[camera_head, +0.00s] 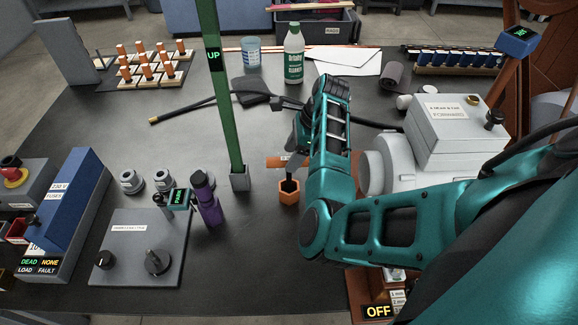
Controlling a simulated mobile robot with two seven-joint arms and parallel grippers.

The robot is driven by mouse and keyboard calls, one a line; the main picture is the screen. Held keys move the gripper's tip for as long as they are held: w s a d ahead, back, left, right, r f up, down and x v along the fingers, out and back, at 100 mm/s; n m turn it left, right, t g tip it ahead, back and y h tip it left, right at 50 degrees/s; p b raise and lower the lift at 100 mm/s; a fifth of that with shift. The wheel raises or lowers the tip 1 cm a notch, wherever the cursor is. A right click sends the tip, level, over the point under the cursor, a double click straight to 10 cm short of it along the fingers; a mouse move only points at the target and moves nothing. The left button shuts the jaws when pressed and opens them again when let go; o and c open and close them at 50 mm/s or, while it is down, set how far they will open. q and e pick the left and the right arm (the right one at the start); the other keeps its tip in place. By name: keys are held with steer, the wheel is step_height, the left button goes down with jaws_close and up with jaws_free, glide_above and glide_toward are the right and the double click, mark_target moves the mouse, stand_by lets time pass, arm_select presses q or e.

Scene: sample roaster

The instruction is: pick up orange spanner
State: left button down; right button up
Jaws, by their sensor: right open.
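An orange six-sided piece (289,197) with a dark opening in its top stands on the dark bench, right of the green post's foot. A flat orange bar (274,162) shows just behind it, partly hidden by my right arm. I cannot tell for sure which of the two is the orange spanner. My right gripper (291,165) is open and points down close above the six-sided piece. Its fingers are small and partly hidden by the teal wrist, and nothing shows held in them. My left gripper is out of view.
The green post (228,100) marked UP rises close left of the gripper. A purple bottle-like object (206,200) and a grey switch panel (135,250) stand further left. A grey machine (445,135) blocks the right. The front-middle bench is clear.

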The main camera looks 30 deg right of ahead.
mark_target(289, 178)
steer(key=x, duration=0.4)
steer(key=shift+a, duration=0.15)
steer(key=shift+c, duration=0.3)
jaws_close()
